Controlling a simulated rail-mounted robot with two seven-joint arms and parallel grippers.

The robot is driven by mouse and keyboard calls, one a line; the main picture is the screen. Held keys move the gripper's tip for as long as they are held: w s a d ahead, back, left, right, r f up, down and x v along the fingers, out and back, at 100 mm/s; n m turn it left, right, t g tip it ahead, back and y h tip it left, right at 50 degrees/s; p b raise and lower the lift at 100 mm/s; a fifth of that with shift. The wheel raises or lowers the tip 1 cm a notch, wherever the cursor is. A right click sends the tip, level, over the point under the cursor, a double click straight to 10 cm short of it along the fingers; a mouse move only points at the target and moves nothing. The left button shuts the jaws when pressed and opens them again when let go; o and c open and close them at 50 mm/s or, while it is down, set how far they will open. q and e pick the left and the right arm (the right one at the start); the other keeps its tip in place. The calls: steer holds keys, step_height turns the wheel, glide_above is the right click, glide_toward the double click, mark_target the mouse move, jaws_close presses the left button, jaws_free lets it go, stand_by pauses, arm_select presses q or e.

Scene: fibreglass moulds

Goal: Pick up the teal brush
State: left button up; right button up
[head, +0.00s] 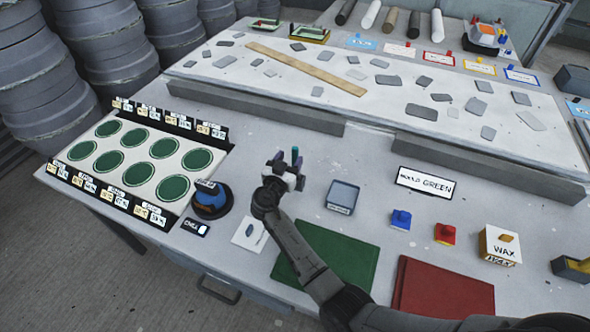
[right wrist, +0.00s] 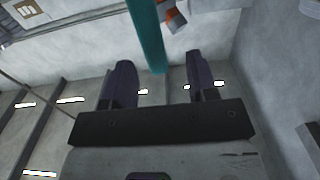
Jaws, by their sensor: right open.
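My right gripper (head: 287,168) is above the grey bench, between the green-disc board and the small grey tray. A small teal upright piece (head: 295,154) shows at its fingertips. In the right wrist view my right gripper (right wrist: 158,78) is open. A teal bar (right wrist: 148,34), which looks like the brush handle, runs in from the top, and its lower end lies in the gap between the two fingers. I cannot tell whether it touches a finger. The rest of the brush is hidden or out of frame. My left gripper is not in view.
The board with green discs (head: 141,160) and a blue round container (head: 211,201) are left of the gripper. The small grey tray (head: 342,197) is at right, a green mat (head: 345,253) nearer. A raised white panel (head: 400,95) with grey pieces lies behind.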

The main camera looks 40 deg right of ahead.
mark_target(294, 154)
steer(key=x, duration=0.4)
steer(key=shift+s+d+r+p, duration=0.15)
steer(key=shift+d+p, duration=0.1)
steer(key=shift+p, duration=0.15)
steer(key=shift+w+d, duration=0.3)
steer(key=shift+d, duration=0.2)
jaws_close()
